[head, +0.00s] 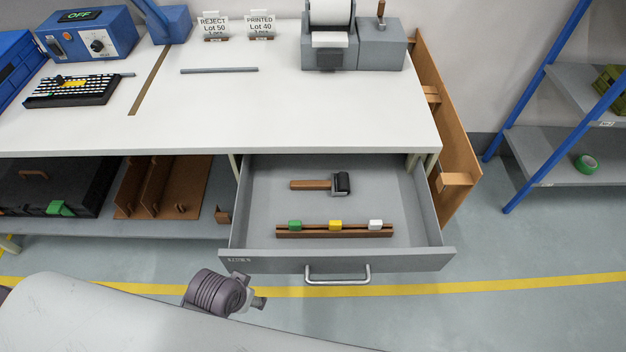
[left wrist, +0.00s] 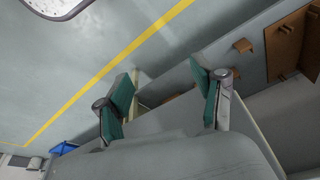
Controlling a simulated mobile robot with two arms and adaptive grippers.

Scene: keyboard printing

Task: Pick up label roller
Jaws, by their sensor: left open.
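The label roller (head: 321,184), with a wooden handle on its left and a black roller head on its right, lies on the floor of the open drawer (head: 262,215). My left gripper (head: 259,303) is in front of the drawer, to the lower left of its handle, apart from the roller. In the left wrist view its two green-padded fingers (left wrist: 160,75) are spread, with nothing between them. The roller does not show in that view. My right gripper is not in view.
A wooden rack (head: 312,235) with green, yellow and white blocks lies in front of the roller. The drawer's metal handle (head: 337,277) sticks out at the front. The white tabletop (head: 300,120) overhangs the drawer's back. A blue shelf unit (head: 545,95) stands at right.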

